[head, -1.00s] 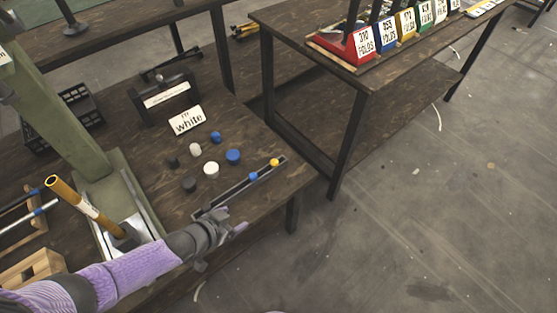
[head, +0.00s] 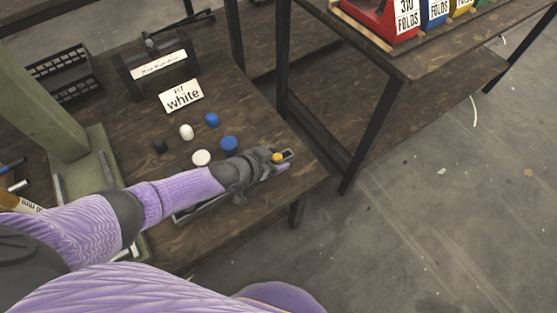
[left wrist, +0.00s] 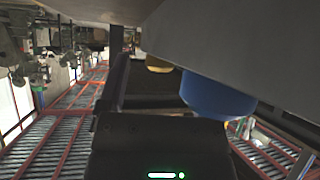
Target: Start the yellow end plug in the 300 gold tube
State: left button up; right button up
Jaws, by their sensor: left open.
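The yellow end plug (head: 278,157) sits near the far right end of a narrow dark tray (head: 188,215) on the bench. My left gripper (head: 282,160) is open right at the yellow plug; the head view does not show clearly whether its fingers straddle it. The left wrist view shows the yellow plug (left wrist: 159,65) and, nearer, a blue plug (left wrist: 216,97). A gold tube (head: 18,202) shows only in part at the left edge, partly behind my arm. My right gripper is not in view.
Loose blue, white and black plugs (head: 201,157) lie just behind the tray. A "white" sign (head: 181,96), a black stand (head: 158,72) and a black crate (head: 64,76) stand further back. A green press (head: 45,115) is at the left. The bench edge is close on the right.

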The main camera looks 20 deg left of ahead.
pick_arm(q)
jog(key=shift+r, duration=0.15)
grip_shut()
